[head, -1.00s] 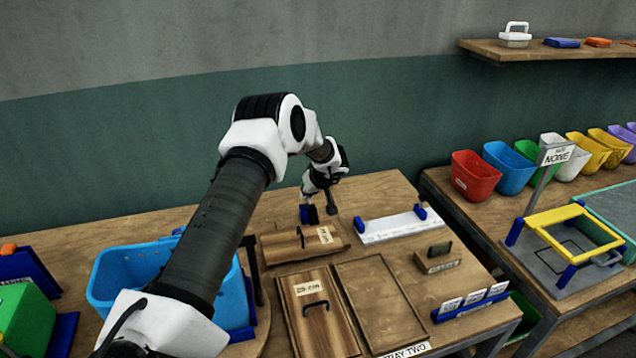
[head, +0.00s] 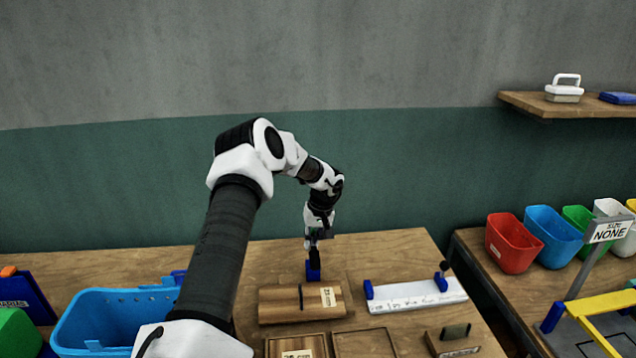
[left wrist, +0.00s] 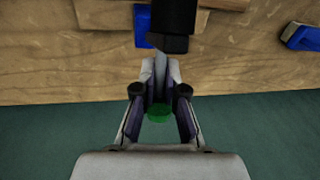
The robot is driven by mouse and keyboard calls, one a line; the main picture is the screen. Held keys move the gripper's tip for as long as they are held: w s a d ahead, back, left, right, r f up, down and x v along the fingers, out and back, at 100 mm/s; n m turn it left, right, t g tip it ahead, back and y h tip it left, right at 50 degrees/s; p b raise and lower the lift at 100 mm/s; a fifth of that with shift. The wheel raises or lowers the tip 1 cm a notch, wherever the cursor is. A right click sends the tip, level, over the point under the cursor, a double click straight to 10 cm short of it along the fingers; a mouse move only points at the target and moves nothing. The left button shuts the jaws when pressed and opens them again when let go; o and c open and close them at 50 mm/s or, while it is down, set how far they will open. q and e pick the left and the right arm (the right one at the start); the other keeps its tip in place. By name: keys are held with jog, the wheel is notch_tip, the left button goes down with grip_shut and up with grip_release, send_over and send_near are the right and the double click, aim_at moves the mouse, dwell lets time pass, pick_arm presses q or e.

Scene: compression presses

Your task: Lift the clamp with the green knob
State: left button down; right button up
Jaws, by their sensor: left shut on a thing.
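The clamp with the green knob stands near the back of the wooden table. In the head view its blue base (head: 313,271) shows under my left gripper (head: 316,236), with a dark part above it. In the left wrist view the green knob (left wrist: 158,111) sits between the two fingers of my left gripper (left wrist: 160,97), which is shut on it. A black part (left wrist: 172,22) and a blue part (left wrist: 142,25) show beyond the fingertips. Most of the clamp's lever is hidden by the gripper in the head view. My right gripper is in no view.
A white ruled board with blue stops (head: 415,295) lies to the right. A blue bin (head: 75,322) stands at the left. The green wall (head: 400,170) rises behind the table.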

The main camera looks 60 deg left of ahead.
pick_arm(q)
jog(key=shift+w+a+r, duration=0.1)
jog(key=shift+w+r, duration=0.05)
jog(key=shift+r, duration=0.05)
jog(key=c, duration=1.3)
grip_release()
jog(key=shift+o, duration=0.4)
jog(key=shift+f, duration=0.15)
notch_tip(320, 180, up, 12)
jog(key=w+d, duration=0.1)
jog(key=shift+w+d, duration=0.2)
jog(key=shift+d, duration=0.15)
